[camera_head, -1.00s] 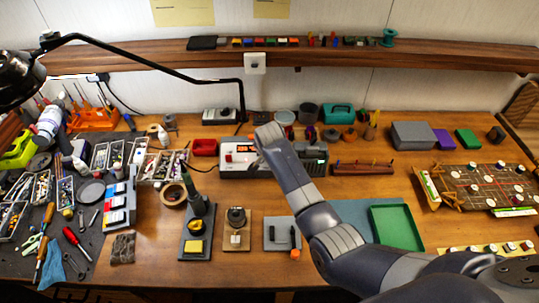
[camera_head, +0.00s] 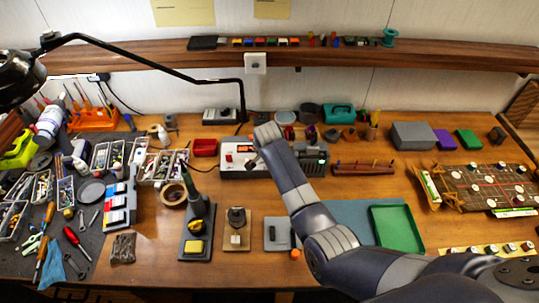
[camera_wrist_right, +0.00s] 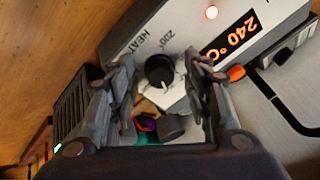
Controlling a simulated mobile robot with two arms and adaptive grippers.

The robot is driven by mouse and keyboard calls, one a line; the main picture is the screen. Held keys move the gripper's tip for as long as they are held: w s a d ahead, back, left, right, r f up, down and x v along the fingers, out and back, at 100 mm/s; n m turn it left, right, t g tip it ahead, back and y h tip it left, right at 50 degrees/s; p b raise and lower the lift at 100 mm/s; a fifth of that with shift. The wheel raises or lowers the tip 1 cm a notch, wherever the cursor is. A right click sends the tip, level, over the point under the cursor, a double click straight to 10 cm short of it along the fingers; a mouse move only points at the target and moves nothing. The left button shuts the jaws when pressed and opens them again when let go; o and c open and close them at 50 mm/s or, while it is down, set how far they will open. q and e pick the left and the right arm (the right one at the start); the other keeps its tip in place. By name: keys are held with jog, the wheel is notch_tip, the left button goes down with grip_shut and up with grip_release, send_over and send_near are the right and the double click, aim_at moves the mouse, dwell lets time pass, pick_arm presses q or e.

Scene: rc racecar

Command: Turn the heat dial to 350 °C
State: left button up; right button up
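The heat station (camera_head: 228,161) is a white and grey box at the back middle of the bench, partly hidden by my right arm in the head view. The black round heat dial (camera_wrist_right: 160,70) sits beside the "HEAT" and "200" markings. My right gripper (camera_wrist_right: 162,75) is open, with one finger on each side of the dial and a visible gap on both sides. Its fingers are hidden by the arm in the head view. My left gripper is not in view.
A soldering iron stand (camera_head: 196,230) is in front of the station. A red bin (camera_head: 205,147) is left of it, and a wooden rack (camera_head: 362,169) is right of it. A green tray (camera_head: 397,228) lies at the right.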

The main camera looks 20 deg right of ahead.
jog(key=v, duration=1.2)
dwell(0.4)
